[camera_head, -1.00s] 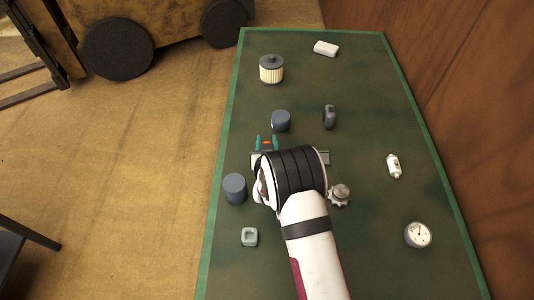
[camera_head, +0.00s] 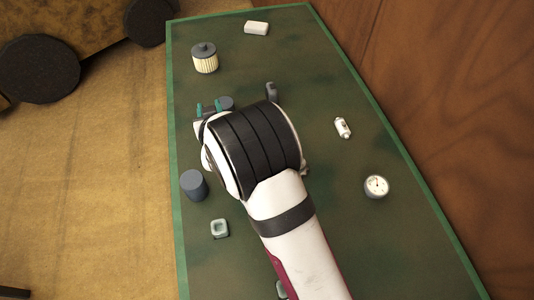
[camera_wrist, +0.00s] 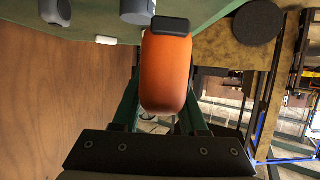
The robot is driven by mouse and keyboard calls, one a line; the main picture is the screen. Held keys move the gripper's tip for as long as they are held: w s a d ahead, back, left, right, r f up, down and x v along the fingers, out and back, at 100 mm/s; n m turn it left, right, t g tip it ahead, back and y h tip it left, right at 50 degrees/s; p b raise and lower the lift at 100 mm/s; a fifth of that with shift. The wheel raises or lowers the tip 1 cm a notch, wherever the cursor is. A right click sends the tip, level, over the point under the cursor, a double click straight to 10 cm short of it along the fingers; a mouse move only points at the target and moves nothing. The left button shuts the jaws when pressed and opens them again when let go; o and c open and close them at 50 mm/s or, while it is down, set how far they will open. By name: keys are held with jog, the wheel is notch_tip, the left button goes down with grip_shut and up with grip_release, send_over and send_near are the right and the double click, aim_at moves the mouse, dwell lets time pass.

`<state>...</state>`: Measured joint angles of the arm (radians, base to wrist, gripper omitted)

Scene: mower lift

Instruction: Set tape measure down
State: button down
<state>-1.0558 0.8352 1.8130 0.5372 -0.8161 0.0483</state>
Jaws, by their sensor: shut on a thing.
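The tape measure (camera_wrist: 166,72) is an orange rounded body with a dark grey piece at its top end in the wrist view. My gripper (camera_wrist: 163,105) is shut on it, with a green finger on each side. In the head view my gripper (camera_head: 208,108) is over the left-middle of the green table (camera_head: 330,215), by a small dark cylinder (camera_head: 226,102). My wrist hides the tape measure there. I cannot tell how high it is above the table.
A ribbed filter (camera_head: 204,58), white block (camera_head: 256,28) and dark ring-like part (camera_head: 271,91) lie toward the back. A blue-grey cylinder (camera_head: 194,185) and square nut (camera_head: 220,228) are at left. A white fitting (camera_head: 343,127) and gauge (camera_head: 376,186) are at right, with clear surface between.

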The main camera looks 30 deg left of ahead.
notch_tip(320, 180, up, 5)
jog(key=s+d+m+t+h, duration=0.15)
jog(key=d+m+h, duration=0.6)
jog(key=d, duration=1.05)
jog(key=d+m+t+h, duration=0.2)
jog(key=d+m+h, duration=0.55)
jog(key=d, duration=0.95)
jog(key=shift+n, duration=0.4)
jog(key=f, duration=1.4)
jog(key=shift+s+f, duration=0.2)
jog(key=shift+f, duration=0.2)
jog(key=shift+f, duration=0.1)
jog(key=shift+c, duration=2.2)
grip_release()
